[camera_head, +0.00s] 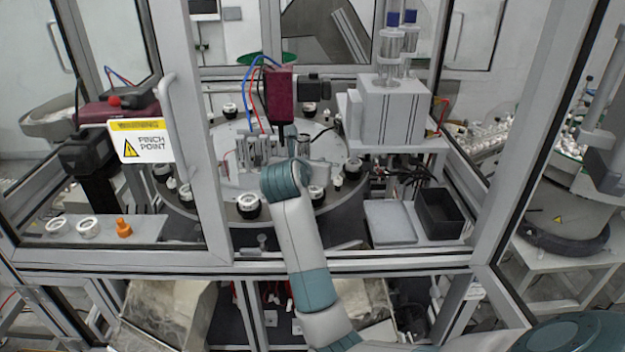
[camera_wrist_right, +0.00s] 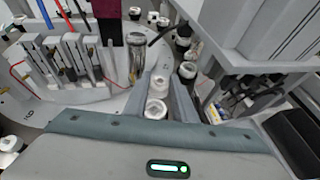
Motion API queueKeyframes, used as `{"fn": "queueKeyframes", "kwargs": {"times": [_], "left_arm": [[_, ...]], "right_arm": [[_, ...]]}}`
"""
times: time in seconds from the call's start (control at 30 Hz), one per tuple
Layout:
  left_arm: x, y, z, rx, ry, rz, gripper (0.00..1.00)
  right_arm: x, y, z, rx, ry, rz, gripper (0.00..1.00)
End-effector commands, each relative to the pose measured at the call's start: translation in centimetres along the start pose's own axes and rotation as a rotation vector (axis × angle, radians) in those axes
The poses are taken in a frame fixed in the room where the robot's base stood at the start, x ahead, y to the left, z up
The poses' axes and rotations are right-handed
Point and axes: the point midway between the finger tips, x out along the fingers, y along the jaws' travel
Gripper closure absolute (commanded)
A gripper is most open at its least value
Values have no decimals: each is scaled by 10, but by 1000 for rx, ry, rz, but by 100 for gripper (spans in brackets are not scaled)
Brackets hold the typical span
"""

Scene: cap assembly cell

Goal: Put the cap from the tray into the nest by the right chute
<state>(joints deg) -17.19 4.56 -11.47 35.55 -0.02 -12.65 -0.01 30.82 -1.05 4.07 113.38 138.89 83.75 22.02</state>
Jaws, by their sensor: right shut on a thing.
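My right gripper (camera_wrist_right: 160,88) reaches over the round indexing table and is shut on a white cap (camera_wrist_right: 156,108) between its two grey fingers. A second white round piece (camera_wrist_right: 158,85) shows just beyond it; I cannot tell whether it touches the fingers. In the head view my right wrist hides the gripper and the cap. Dark nests with white rings stand along the table's rim, one (camera_head: 248,205) just left of my wrist. An empty light grey tray (camera_head: 390,222) lies right of the table. I cannot make out the right chute clearly. My left gripper is not in view.
A dark open bin (camera_head: 438,212) stands beside the tray. A maroon actuator (camera_head: 279,95) and grey fixtures rise behind my wrist. A grey box unit (camera_head: 390,112) is at right. Frame posts enclose the cell. White rings (camera_head: 57,226) and an orange part (camera_head: 123,228) sit on the left ledge.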

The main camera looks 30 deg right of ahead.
Motion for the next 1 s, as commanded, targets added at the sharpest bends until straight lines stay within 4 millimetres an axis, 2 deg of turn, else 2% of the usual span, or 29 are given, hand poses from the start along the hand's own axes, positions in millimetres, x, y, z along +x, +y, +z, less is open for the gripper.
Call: {"fn": "queueKeyframes", "kwargs": {"times": [0.3,0.7,1.0], "left_arm": [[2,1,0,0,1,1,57],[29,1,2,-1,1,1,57],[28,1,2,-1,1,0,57]], "right_arm": [[1,0,-3,-1,0,0,85],[19,0,-46,-1,0,0,85],[19,0,-46,-1,0,0,85]]}}
